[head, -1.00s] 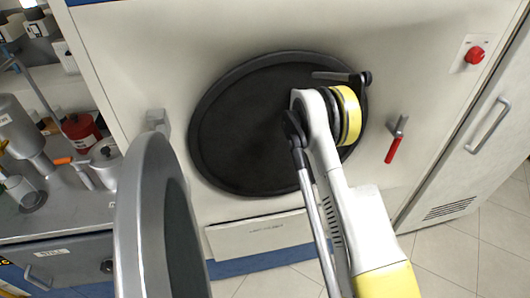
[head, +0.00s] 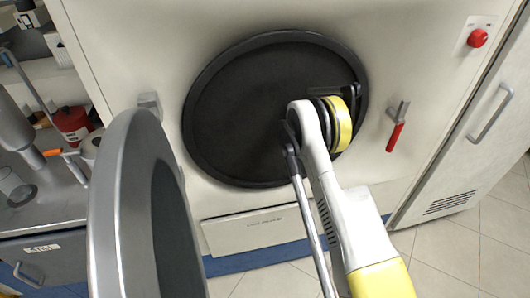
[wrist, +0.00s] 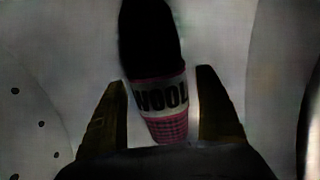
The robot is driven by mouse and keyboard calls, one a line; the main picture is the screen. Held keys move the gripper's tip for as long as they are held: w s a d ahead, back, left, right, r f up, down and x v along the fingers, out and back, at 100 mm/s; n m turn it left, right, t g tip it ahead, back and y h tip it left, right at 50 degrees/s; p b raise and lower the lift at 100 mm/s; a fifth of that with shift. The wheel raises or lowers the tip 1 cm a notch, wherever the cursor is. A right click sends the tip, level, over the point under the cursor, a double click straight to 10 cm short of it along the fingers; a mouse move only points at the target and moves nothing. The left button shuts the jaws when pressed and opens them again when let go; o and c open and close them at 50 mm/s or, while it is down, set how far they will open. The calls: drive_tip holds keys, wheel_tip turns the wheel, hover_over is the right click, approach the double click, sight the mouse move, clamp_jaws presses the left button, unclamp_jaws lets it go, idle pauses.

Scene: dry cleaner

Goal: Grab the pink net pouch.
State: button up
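In the wrist view a narrow pouch (wrist: 168,129) with pink netting at its lower end carries a white label reading "WOOL" or similar; its upper part is black or in deep shadow. My gripper (wrist: 160,82) is open, with one dark finger on each side of the labelled end. A gap shows on both sides, and I cannot tell how far below the fingertips the pouch lies. In the head view my arm reaches into the dark round opening (head: 250,110) of the white machine; the gripper and pouch are hidden there.
The machine's round door (head: 105,210) stands open at the front left. A red-handled lever (head: 396,136) and a red button (head: 477,38) are to the right. A bench (head: 50,205) with a red canister (head: 72,122) is at the left. Pale walls surround the pouch.

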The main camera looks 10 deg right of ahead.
drive_tip(key=c, duration=1.2)
